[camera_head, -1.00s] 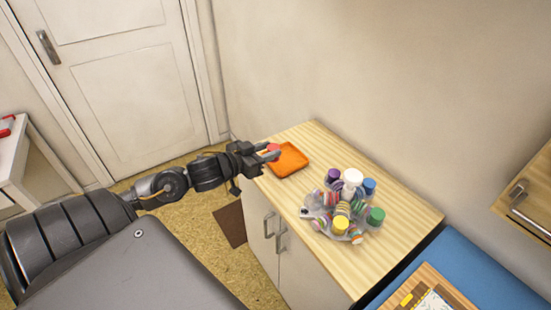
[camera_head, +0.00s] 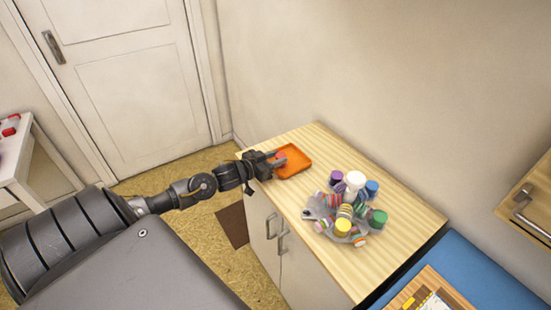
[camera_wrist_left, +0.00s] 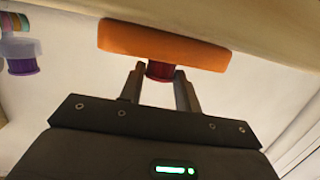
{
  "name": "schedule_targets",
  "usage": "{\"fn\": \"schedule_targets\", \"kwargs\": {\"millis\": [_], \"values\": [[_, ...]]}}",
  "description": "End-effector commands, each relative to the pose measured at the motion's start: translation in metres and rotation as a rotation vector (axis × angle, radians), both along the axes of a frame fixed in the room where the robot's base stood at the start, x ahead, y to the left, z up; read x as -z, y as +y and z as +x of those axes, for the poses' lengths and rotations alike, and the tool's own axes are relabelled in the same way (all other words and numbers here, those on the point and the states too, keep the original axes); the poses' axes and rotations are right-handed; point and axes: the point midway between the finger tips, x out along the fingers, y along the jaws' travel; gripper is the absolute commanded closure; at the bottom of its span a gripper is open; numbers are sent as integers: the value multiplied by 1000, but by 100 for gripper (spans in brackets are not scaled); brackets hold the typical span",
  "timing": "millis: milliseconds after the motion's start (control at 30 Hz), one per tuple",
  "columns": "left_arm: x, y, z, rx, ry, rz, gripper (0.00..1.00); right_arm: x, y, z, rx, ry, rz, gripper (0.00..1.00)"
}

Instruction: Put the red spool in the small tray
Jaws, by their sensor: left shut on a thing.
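The red spool (camera_head: 280,158) is between the fingers of my left gripper (camera_head: 277,160), at the left part of the small orange tray (camera_head: 305,166). The tray lies at the far left end of the wooden cabinet top. In the left wrist view, the red spool (camera_wrist_left: 160,70) sits between the two fingertips of my left gripper (camera_wrist_left: 160,82), close to the orange tray (camera_wrist_left: 165,44). My left gripper is shut on the spool. I cannot tell whether the spool touches the tray floor. My right gripper is not in view.
A grey holder (camera_head: 312,213) with several colourful spools and a white-topped one (camera_head: 355,180) stands right of the tray on the cabinet top (camera_head: 405,215). The wall runs close behind. A blue surface (camera_head: 480,275) lies at the lower right.

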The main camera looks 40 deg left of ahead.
Motion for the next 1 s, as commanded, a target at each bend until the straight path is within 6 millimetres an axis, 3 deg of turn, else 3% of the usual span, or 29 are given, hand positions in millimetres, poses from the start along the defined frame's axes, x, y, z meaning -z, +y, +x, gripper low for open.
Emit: {"fn": "schedule_targets", "kwargs": {"millis": [367, 400, 567, 900, 1000], "values": [[5, 0, 0, 0, -1, -1, 89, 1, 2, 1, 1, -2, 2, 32], [5, 0, 0, 0, -1, 0, 66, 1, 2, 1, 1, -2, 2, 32], [5, 0, 0, 0, -1, 0, 45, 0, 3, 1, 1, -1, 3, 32], [0, 0, 0, 0, -1, 1, 45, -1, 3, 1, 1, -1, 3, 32], [2, 1, -10, 1, 2, 1, 45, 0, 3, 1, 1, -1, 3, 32]]}}
